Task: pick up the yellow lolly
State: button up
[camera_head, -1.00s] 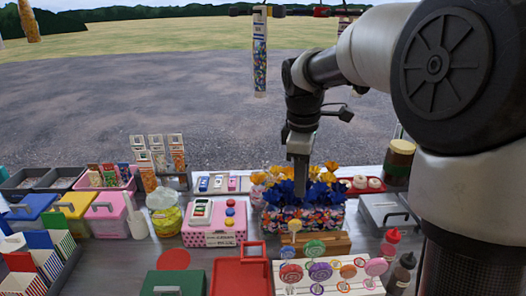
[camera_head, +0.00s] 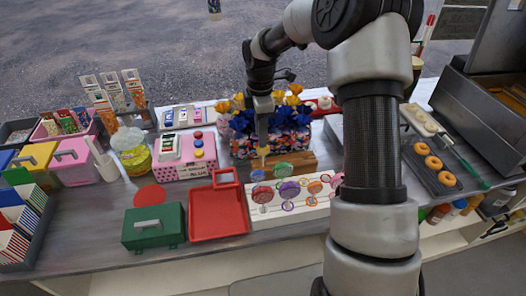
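The yellow lolly (camera_head: 263,151) stands at the back of the white lolly stand (camera_head: 262,221), small and partly hidden. My gripper (camera_head: 263,143) points straight down from behind the counter, with its tip right at or just above the yellow lolly. Its fingers are too small and dark to tell whether they are open, or whether they touch the lolly. Other lollies stand in front: a green one (camera_head: 283,170), a red one (camera_head: 262,194), a purple one (camera_head: 289,190) and an orange one (camera_head: 314,187).
A wooden block (camera_head: 301,162) and a patterned box with blue and yellow flowers (camera_head: 240,146) stand close behind. A red tray (camera_head: 218,212) and a green box (camera_head: 154,228) are to the left. Doughnuts (camera_head: 430,162) lie on a rack at right. My arm hides part of the counter.

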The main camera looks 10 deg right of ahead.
jog(key=shift+w+d+f+p, duration=0.1)
jog(key=shift+d+f+p, duration=0.1)
jog(key=shift+f, duration=1.3)
jog(key=shift+d+f+p, duration=0.1)
jog(key=shift+d+f, duration=0.05)
jog(key=shift+f, duration=1.35)
grip_shut()
